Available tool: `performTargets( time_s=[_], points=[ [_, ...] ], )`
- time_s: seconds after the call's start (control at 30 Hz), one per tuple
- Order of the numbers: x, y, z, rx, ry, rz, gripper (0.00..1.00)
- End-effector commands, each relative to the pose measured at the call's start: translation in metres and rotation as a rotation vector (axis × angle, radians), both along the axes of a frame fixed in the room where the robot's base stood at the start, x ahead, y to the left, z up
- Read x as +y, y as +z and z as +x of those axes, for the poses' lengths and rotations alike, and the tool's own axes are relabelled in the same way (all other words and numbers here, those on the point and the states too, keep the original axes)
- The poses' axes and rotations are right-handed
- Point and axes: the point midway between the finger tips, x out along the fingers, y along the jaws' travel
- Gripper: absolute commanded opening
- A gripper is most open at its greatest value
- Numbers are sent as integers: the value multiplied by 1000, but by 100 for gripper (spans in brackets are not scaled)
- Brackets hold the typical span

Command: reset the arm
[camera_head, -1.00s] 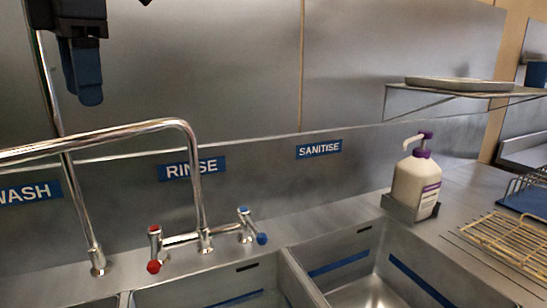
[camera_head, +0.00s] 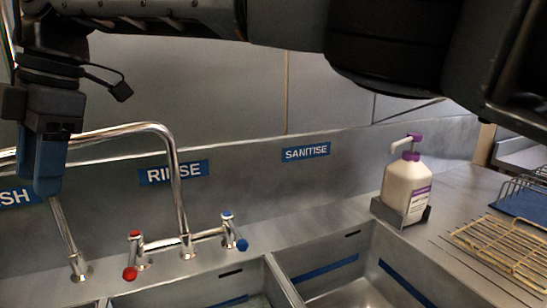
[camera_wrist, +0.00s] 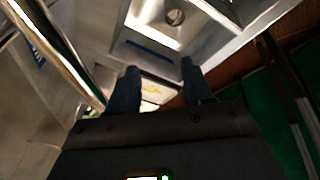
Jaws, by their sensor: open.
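My gripper (camera_head: 48,160) is at the upper left of the head view, in front of the wall and beside the tap's spout. Its blue fingers point down and overlap one another from this side. In the wrist view my gripper (camera_wrist: 160,82) shows two dark fingers spread apart with nothing between them. My dark arm crosses the top of the head view and hides the upper wall and the shelf region.
A chrome tap (camera_head: 178,190) with red and blue handles stands behind the sinks (camera_head: 350,262). A white pump bottle (camera_head: 405,190) with a purple collar stands in a holder on the right. A wire rack (camera_head: 500,243) lies on the right drainer.

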Motion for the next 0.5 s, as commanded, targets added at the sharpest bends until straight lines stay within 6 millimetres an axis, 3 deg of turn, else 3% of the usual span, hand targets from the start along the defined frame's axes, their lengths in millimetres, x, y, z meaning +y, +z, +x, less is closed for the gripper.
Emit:
performTargets(
  time_s=[0.17,0.3,0.5],
  points=[
    [19,-49,-47,170,121,113,51],
    [35,-80,-99,343,222,266,51],
    [48,-96,-165,566,311,527,51]
  ],
)
